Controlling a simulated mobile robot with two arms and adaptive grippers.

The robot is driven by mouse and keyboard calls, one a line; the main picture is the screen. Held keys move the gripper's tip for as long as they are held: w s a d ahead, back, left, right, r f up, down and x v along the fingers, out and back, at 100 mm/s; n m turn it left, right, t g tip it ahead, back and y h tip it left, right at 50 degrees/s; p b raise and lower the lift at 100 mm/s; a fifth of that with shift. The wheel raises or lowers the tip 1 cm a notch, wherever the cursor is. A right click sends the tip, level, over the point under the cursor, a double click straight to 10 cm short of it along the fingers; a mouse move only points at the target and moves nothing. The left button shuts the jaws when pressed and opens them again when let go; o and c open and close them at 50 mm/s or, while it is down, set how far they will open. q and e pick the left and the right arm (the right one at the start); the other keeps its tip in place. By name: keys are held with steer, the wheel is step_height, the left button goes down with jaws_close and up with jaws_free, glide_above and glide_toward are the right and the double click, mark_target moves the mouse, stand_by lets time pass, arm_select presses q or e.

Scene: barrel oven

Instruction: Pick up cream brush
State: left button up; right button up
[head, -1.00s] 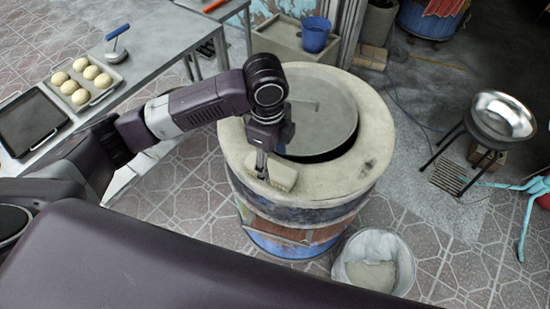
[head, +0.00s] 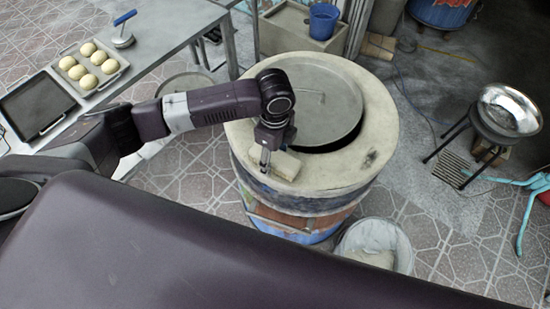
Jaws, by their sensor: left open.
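The barrel oven (head: 378,150) stands in the middle of the head view with a wide cream rim. A cream block-like thing, which looks like the cream brush (head: 287,166), lies on the rim's front left part. My left gripper (head: 265,166) points down at the left end of the brush, open. The wrist above hides part of the brush, and I cannot tell whether the fingers touch it. My right gripper is out of view.
A round metal lid (head: 322,100) covers most of the oven mouth. A metal table (head: 165,35) at upper left holds a tray of dough balls (head: 110,80), a dark tray (head: 35,105) and a blue-handled tool (head: 123,38). A bin (head: 395,240) stands in front right.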

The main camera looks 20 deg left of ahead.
mark_target(275, 156)
arm_select(q)
steer(key=shift+c, duration=0.5)
steer(key=c, duration=1.2)
steer(key=shift+c, duration=0.2)
step_height(275, 156, up, 20)
steer(key=b, duration=0.2)
